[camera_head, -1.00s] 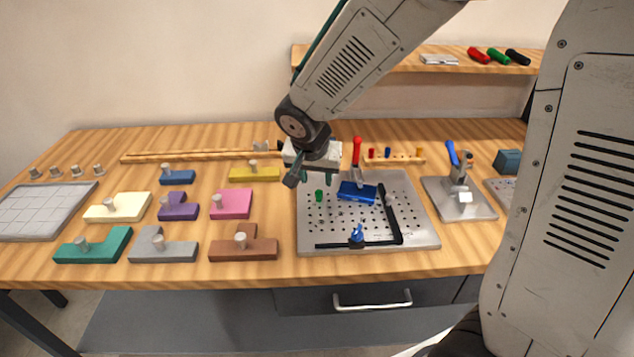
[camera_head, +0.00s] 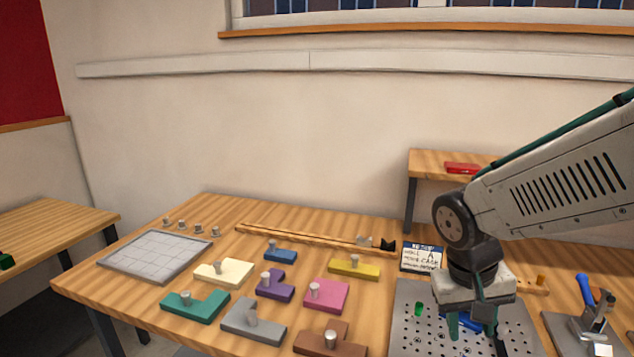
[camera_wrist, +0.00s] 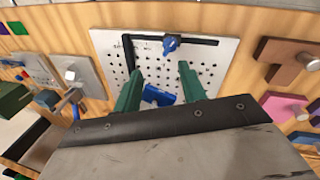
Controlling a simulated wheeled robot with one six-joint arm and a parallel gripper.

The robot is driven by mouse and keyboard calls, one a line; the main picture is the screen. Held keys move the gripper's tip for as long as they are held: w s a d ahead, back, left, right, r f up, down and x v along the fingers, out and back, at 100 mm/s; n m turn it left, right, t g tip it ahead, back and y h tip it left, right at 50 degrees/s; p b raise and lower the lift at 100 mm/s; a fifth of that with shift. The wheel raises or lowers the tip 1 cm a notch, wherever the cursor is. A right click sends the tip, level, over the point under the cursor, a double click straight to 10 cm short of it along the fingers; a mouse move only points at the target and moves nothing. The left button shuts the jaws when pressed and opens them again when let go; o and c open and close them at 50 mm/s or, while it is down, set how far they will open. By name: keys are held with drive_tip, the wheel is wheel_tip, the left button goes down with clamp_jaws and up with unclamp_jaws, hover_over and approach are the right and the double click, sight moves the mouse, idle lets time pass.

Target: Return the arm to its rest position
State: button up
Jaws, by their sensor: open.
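My gripper (camera_head: 470,322) hangs from my arm at the right of the head view, above the perforated metal plate (camera_head: 408,330). In the wrist view its two green fingers (camera_wrist: 158,90) are apart with nothing held between them. A blue block (camera_wrist: 157,96) lies on the plate below and between the fingers, apart from them as far as I can tell. In the head view my gripper hides most of this block. My arm is bent and reaches in from the right edge.
A green peg (camera_head: 418,309) stands on the plate. Several coloured knobbed pieces, such as the pink one (camera_head: 326,295), lie left of it. A grey grid tray (camera_head: 155,256) is at the table's left. A clamp stand (camera_head: 590,320) stands at right. A raised shelf (camera_head: 430,163) stands behind.

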drive_tip(key=s+r+y, duration=0.1)
drive_tip(key=s+r, duration=0.3)
drive_tip(key=s, duration=0.3)
drive_tip(key=s+d+r+n+t+y, duration=0.1)
drive_tip(key=s+r, duration=0.3)
drive_tip(key=s, duration=0.2)
drive_tip(key=shift+s+d, duration=0.2)
drive_tip(key=shift+s, duration=0.2)
